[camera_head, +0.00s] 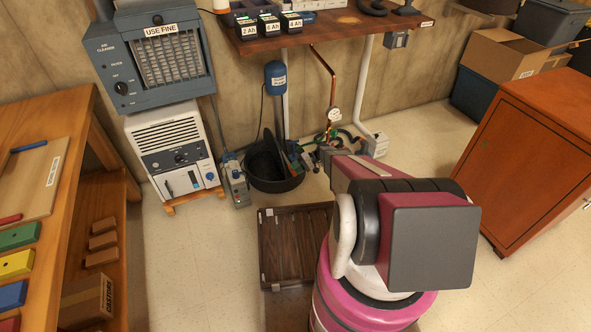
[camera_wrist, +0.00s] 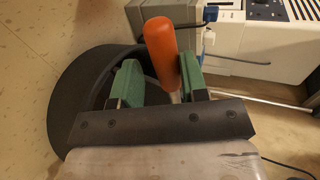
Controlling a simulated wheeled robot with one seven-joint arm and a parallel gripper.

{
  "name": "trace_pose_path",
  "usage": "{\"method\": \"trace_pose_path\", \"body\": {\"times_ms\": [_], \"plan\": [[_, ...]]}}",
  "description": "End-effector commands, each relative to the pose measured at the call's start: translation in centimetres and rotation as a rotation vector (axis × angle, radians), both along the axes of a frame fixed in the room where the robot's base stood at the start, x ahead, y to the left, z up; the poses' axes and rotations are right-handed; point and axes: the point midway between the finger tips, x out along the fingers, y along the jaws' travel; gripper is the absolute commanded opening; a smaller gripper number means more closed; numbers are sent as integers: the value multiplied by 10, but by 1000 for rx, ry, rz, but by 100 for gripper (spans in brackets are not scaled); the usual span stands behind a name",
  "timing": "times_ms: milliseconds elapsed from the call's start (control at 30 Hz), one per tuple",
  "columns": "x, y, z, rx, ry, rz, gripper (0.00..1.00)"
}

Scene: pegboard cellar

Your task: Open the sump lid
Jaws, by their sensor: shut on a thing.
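A dark brown slatted panel (camera_head: 295,245) with small pale fittings along its left edge lies on the floor; it looks like the sump lid and is flat. My gripper (camera_head: 302,158) is beyond it, at the right side of a round black tub (camera_head: 272,178), and my arm partly hides it. In the wrist view my gripper (camera_wrist: 160,70) has its green pads on either side of an orange handle (camera_wrist: 160,45) with a pale shaft. It is shut on this orange-handled tool. The tub's curved rim (camera_wrist: 62,95) shows behind. The tool's lower end is hidden.
A white unit (camera_head: 175,150) and a grey box (camera_head: 236,185) stand left of the tub. Pipes with a gauge (camera_head: 334,114) rise behind my gripper. An orange-brown cabinet (camera_head: 535,150) is at right, a workbench (camera_head: 85,150) at left. Floor left of the panel is clear.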

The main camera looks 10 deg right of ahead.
Motion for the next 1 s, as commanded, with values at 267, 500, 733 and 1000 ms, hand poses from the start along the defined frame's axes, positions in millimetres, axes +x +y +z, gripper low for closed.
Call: {"method": "trace_pose_path", "body": {"times_ms": [267, 500, 733, 1000], "plan": [[2, -2, -15, -36, -2, 0, 52], [1, -2, -10, -32, -3, 0, 52], [1, -3, -7, -30, -5, 1, 52], [11, -34, 8, -30, -5, -1, 52]]}}
